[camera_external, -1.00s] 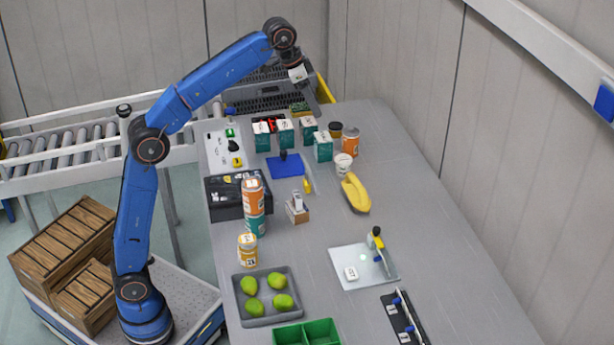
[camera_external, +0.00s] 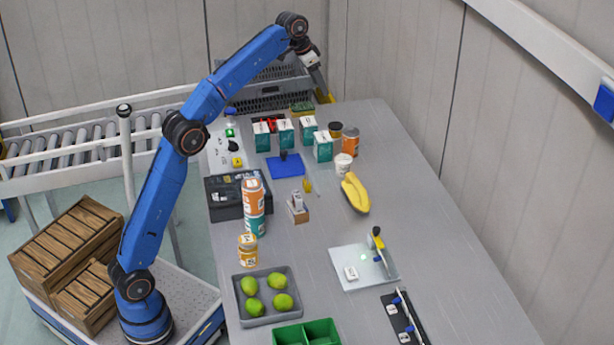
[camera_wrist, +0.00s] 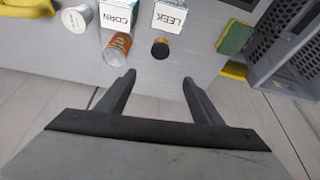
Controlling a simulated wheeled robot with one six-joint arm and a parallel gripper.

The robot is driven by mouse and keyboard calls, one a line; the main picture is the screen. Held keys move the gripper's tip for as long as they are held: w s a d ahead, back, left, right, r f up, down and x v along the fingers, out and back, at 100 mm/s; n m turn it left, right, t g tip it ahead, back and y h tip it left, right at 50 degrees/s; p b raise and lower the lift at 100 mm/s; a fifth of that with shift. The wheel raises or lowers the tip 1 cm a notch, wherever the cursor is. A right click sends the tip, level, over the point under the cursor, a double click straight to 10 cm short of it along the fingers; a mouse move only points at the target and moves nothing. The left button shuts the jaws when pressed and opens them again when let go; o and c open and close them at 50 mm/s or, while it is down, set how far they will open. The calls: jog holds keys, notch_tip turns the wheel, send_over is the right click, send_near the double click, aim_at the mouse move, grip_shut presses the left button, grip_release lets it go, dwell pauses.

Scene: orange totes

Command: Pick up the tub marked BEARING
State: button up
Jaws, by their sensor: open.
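A small white tub (camera_external: 343,164) stands at the right of the cartons, in front of an orange can. In the wrist view the white tub (camera_wrist: 77,18) is at the upper left; its marking is too small to read, so I cannot tell if it says BEARING. My gripper (camera_external: 322,90) is above the far end of the table, beyond the tub. In the wrist view my gripper (camera_wrist: 158,77) is open, with nothing between its fingers.
Cartons marked CORN (camera_wrist: 117,14) and LEEK (camera_wrist: 170,16), an orange can (camera_wrist: 117,50) and a dark jar (camera_wrist: 160,49) stand close by. A sponge (camera_wrist: 235,37) and a grey crate (camera_wrist: 283,45) are at the right. A yellow banana-like item (camera_external: 355,193) lies nearer; the table's right side (camera_external: 420,190) is clear.

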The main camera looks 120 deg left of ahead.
send_near(335, 125)
jog(key=x, duration=0.4)
jog(key=shift+s+d+f, duration=0.1)
jog(key=shift+f, duration=0.3)
jog(key=shift+w+a+x, duration=0.1)
jog(key=shift+x, duration=1.45)
jog(key=shift+w+a+x, duration=0.1)
jog(key=shift+x, duration=1.5)
jog(key=shift+r, duration=0.2)
jog(key=c, duration=1)
